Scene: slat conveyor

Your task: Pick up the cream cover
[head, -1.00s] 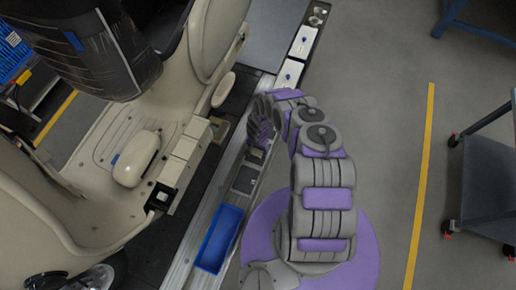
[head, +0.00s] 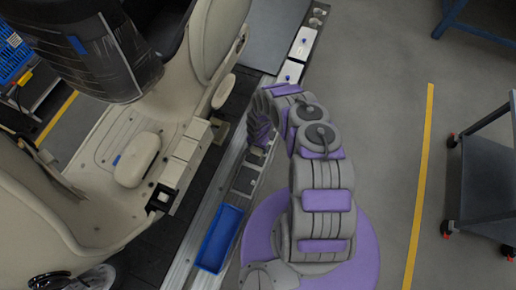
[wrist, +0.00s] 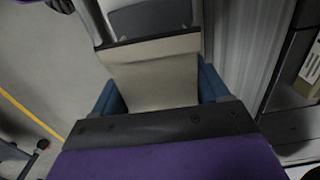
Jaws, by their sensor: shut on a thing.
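The cream cover (wrist: 150,78) is a pale, flat-faced piece in the wrist view, between the two blue fingertips of my gripper (wrist: 158,92). The fingertips touch its left and right sides, and the gripper is shut on it. Its lower part is hidden behind the dark gripper body. In the head view my gripper (head: 259,132) is over the narrow strip of parts beside the conveyor. The cover cannot be made out clearly there, as my wrist and fingers hide most of that spot.
A blue tray (head: 219,239) lies nearer on the strip, and white boxes (head: 291,72) lie farther along it. A large cream vehicle body (head: 107,160) stands at left. A dark cart (head: 486,185) stands at right, past a yellow floor line (head: 421,170). The floor between is clear.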

